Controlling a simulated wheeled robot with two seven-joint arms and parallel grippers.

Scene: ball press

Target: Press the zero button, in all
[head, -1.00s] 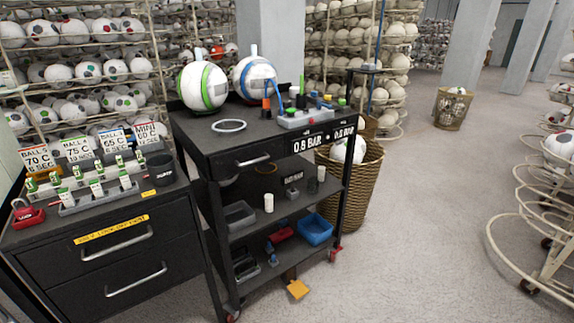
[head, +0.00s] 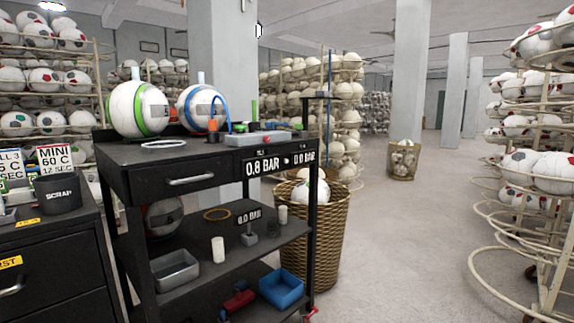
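No button is legible as the zero button. A black cart (head: 125,176) stands left of centre. Its front edge carries a display reading 0.8 BAR (head: 263,166) and a smaller display reading 0.0 BAR (head: 305,158). A small pale spot (head: 286,160) lies between them; I cannot tell if it is a button. A grey block (head: 245,139) on the cart top has a small red part (head: 276,139) at its right end. Another 0.0 BAR label (head: 249,215) is on the shelf below. Neither of my grippers is in view.
Two balls, one green-striped (head: 140,109) and one blue-striped (head: 201,108), sit on the cart. A wicker basket (head: 325,240) stands against its right side. A dark cabinet (head: 55,255) with a SCRAP bin (head: 58,194) is at left. Open floor (head: 405,260) lies right, before wire ball racks (head: 535,200).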

